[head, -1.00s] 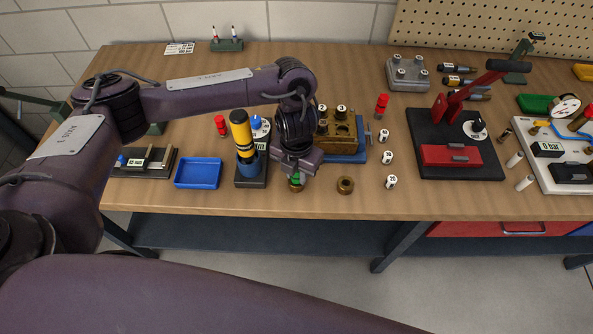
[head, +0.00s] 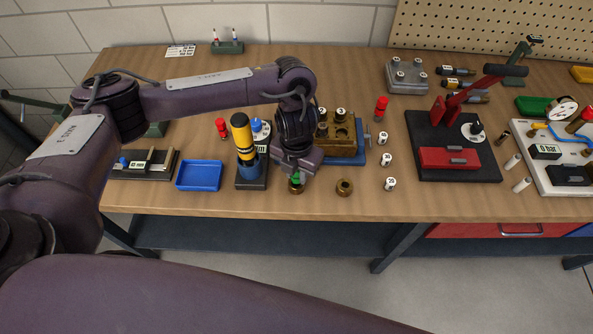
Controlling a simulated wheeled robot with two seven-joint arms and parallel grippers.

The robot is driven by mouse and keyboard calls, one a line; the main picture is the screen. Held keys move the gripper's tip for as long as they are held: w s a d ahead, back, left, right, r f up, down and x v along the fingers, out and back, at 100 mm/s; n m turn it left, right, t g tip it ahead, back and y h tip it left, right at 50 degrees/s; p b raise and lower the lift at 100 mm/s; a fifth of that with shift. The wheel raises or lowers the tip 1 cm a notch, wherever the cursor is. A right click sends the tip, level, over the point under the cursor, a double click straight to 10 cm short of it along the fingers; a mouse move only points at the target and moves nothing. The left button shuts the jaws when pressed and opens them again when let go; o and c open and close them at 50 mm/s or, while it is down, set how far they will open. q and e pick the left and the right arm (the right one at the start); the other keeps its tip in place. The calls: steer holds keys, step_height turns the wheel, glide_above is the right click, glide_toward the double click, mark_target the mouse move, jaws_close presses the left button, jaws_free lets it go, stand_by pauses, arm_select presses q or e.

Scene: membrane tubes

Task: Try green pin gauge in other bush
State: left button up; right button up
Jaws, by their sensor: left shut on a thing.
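The green pin gauge (head: 296,177) shows as a small green piece below my left gripper (head: 296,172), whose jaws are shut on it. Its lower end meets a brass bush (head: 296,189) near the front edge of the table; I cannot tell how deep it sits in the bore. The other brass bush (head: 344,187) stands upright to the right, with its dark hole open and empty. My left gripper points down and hides the upper part of the gauge. My right gripper is not in view.
A blue tray (head: 199,176) and a yellow-black cylinder on a dark base (head: 243,139) stand to the left. A brass block on a blue base (head: 347,159) is just behind the gripper. Small white numbered cylinders (head: 386,160) stand right of the free bush. The front strip between is clear.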

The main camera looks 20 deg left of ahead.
arm_select(q)
steer(key=shift+r+p, duration=2.15)
steer(key=shift+r, duration=0.25)
